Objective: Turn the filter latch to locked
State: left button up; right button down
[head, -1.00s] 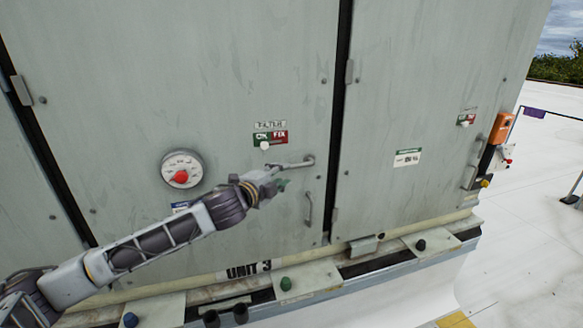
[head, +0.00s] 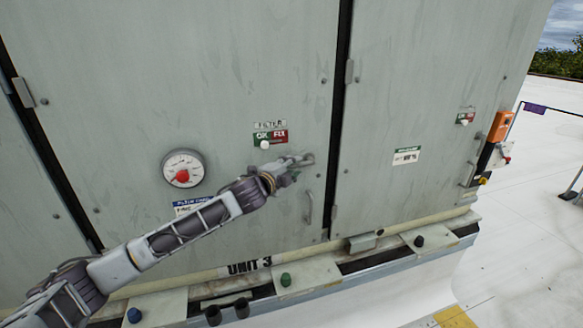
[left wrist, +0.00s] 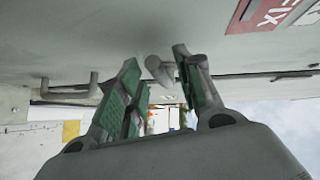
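The filter latch (head: 306,158) is a small grey lever on the pale green cabinet door, below the FILTER label and the OK/FIX plate (head: 271,138). My left gripper (head: 291,172) is at the latch and covers most of its lever in the head view. In the left wrist view the left gripper (left wrist: 156,62) is open, with green pads on both fingers. The grey rounded end of the latch (left wrist: 158,70) shows between its fingertips, closer to the right finger. I cannot tell whether they touch. My right gripper is not in view.
A fixed door handle (head: 309,207) is just below the latch; it also shows in the left wrist view (left wrist: 70,92). A round gauge (head: 183,169) with a red centre is to the left. A ledge with several coloured knobs runs below the doors.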

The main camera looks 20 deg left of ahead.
pick_arm(q)
jog(key=shift+c, duration=0.4)
grip_shut()
jog(key=shift+f, duration=0.1)
